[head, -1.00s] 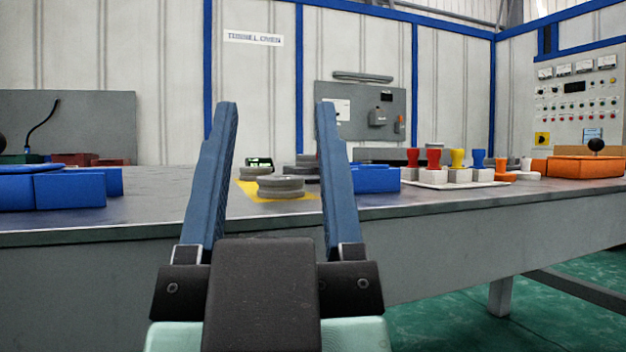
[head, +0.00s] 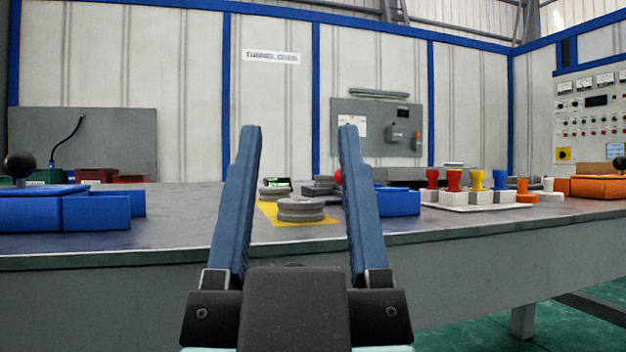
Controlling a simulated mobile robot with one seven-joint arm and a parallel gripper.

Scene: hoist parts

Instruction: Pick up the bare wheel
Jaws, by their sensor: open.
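The bare wheel appears to be the grey grooved disc (head: 301,209) lying flat on a yellow mat (head: 268,209) on the table. In the head view it shows between the two fingers of my gripper (head: 299,130), farther off than the fingertips. My gripper is open and empty, its blue fingers pointing away from me toward the table. A second grey round part (head: 275,193) lies just behind the disc, to its left. More grey parts (head: 322,188) lie behind it and are partly hidden by the right finger.
Blue boxes (head: 95,212) stand at the left of the table (head: 180,222), and a blue bin (head: 398,202) stands right of the mat. A white tray (head: 450,206) with red, yellow and blue stamp-like pieces is farther right, before an orange box (head: 600,187). The left-centre tabletop is clear.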

